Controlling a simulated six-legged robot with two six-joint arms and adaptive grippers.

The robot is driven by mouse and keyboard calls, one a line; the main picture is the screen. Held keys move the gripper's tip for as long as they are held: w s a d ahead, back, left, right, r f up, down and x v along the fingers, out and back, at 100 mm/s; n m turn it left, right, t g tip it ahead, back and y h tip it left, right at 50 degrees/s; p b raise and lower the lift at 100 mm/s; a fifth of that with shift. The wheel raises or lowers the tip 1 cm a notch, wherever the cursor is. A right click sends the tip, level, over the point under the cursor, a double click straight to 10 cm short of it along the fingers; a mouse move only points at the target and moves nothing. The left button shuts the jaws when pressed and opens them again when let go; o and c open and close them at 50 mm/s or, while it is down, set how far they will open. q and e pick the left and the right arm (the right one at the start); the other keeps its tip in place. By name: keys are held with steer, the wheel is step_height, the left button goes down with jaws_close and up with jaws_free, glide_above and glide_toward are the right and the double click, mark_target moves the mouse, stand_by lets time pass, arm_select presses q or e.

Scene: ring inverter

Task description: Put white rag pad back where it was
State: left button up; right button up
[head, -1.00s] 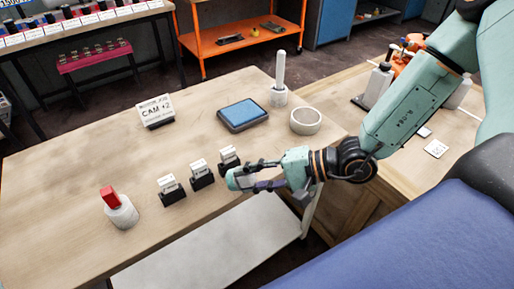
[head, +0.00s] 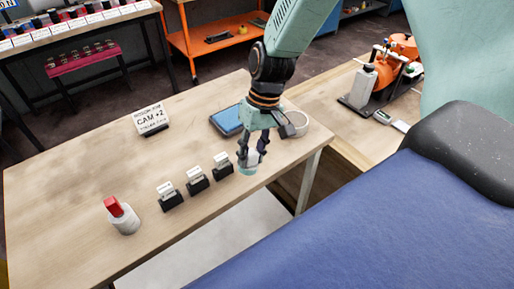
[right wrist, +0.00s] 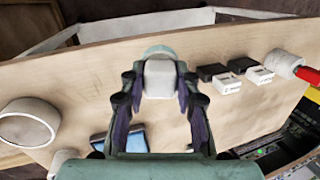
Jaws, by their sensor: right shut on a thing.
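My right gripper (head: 250,157) points down over the near right part of the wooden table (head: 80,190). It is shut on a white rag pad (right wrist: 160,78), which shows between its fingers in the right wrist view. In the head view the pad is mostly hidden by the fingers. A teal rounded piece (right wrist: 158,51) shows just beyond the pad; I cannot tell whether it touches the table. My left gripper is not in view.
Several small white blocks on black stands (head: 197,178) line up left of my gripper. A blue pad in a dark tray (head: 226,120), a white ring (head: 298,122) and a CAM +2 card (head: 152,119) lie farther back.

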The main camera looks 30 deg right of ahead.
steer(key=w+d+r+n+h+p, duration=0.1)
steer(key=w+d+r+h, duration=0.2)
steer(key=w+d+r, duration=0.3)
steer(key=shift+t, duration=0.3)
steer(key=f, duration=0.2)
steer(key=w+f, duration=0.1)
steer(key=f, duration=0.4)
steer(key=shift+w+d+f, duration=0.15)
steer(key=shift+d, duration=0.1)
steer(key=f, duration=0.3)
steer(key=shift+s+f+b, duration=0.2)
steer(key=shift+b, duration=0.15)
steer(key=shift+w+f, duration=0.15)
steer(key=shift+f, duration=0.05)
steer(key=o, duration=1)
steer(key=shift+r, duration=0.1)
